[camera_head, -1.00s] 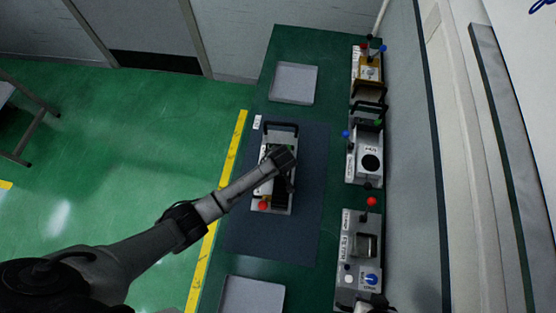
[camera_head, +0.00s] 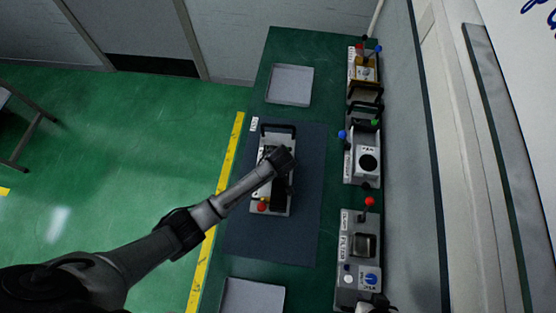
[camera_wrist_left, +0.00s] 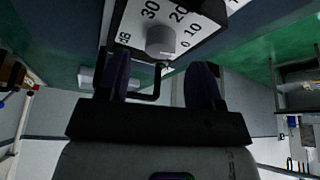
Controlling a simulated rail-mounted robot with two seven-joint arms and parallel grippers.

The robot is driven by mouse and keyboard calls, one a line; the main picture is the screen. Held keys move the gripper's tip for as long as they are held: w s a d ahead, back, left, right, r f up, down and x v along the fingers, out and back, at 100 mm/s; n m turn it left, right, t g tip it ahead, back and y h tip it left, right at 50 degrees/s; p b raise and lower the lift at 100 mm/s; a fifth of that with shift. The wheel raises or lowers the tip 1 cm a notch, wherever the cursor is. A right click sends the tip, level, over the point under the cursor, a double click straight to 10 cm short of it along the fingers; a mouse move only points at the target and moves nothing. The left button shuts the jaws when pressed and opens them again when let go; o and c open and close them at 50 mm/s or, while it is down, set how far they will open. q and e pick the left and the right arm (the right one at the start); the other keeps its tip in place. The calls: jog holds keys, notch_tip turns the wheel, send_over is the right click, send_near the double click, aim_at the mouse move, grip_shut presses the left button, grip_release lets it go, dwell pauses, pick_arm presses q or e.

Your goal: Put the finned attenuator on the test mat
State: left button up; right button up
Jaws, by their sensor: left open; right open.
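The finned attenuator (camera_head: 286,203), a light grey unit with black handles and a red knob, stands on the dark blue test mat (camera_head: 303,235) in the head view. My left arm reaches over it and hides its middle. My left gripper (camera_head: 279,172) is over the unit, its fingertips hidden there. In the left wrist view my left gripper (camera_wrist_left: 162,80) is open, its two dark fingers apart. The attenuator's dB dial face (camera_wrist_left: 185,22) is just beyond them, with a black handle behind the fingers. My right gripper (camera_head: 376,303) is only partly visible at the bottom edge.
Along the right wall stand a filter unit (camera_head: 346,281), a unit with a round black dial (camera_head: 360,143) and a gold-topped unit (camera_head: 364,75). Grey trays lie at the back (camera_head: 289,85) and front (camera_head: 252,297) of the green bench. Mat around the attenuator is clear.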

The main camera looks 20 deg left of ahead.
pick_arm(q)
jog(key=v, duration=0.9)
jog(key=s+a+r+m+h, duration=0.1)
jog(key=s+a+m, duration=0.2)
jog(key=s, duration=1)
jog(key=s+a+r+m+h, duration=0.1)
jog(key=s+m, duration=0.5)
jog(key=s, duration=0.7)
jog(key=shift+s+a+r+h, duration=0.4)
jog(key=shift+a+r, duration=0.1)
jog(key=shift+a, duration=0.75)
